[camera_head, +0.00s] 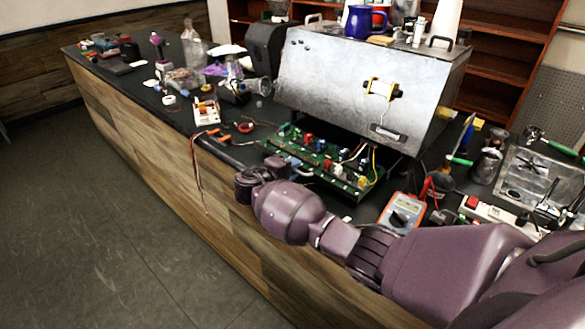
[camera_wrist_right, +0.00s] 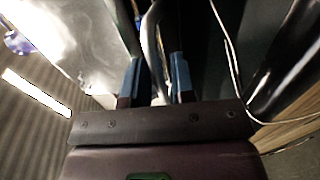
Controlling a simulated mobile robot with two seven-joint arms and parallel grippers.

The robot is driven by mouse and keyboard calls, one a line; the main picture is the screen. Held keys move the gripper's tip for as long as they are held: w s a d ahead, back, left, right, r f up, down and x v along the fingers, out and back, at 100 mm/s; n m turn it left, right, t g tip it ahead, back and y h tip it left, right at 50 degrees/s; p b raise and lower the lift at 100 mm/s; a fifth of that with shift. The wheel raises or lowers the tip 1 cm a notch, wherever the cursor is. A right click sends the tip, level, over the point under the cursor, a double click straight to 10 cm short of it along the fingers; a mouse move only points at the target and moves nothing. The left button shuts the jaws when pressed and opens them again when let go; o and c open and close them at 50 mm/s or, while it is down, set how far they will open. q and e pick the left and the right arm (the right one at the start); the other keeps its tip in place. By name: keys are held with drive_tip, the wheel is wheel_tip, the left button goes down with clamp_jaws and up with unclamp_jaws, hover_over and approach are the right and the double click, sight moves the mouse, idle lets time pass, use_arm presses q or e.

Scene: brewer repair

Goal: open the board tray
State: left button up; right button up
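The board tray carries a green circuit board (camera_head: 325,163) with several coloured parts and wires. It shows in front of and below the brewer's silver metal housing (camera_head: 345,85) in the head view. My right gripper (camera_head: 262,170) is at the tray's near left corner, above the counter's front edge. In the right wrist view, its two blue-tipped fingers (camera_wrist_right: 157,78) are apart. A pale grey bar (camera_wrist_right: 152,35) runs between them, and I see no clear grip on it. The tray's handle is hard to make out behind the gripper. My left gripper is not in view.
An orange multimeter (camera_head: 402,212) lies right of the board, close to my right forearm. A metal jug (camera_head: 487,165) and a steel tray (camera_head: 520,178) stand farther right. Loose wires (camera_head: 197,170) hang over the counter's front edge. The floor in front is clear.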

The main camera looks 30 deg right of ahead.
drive_tip(key=shift+o, duration=0.7)
drive_tip(key=v, duration=1.1)
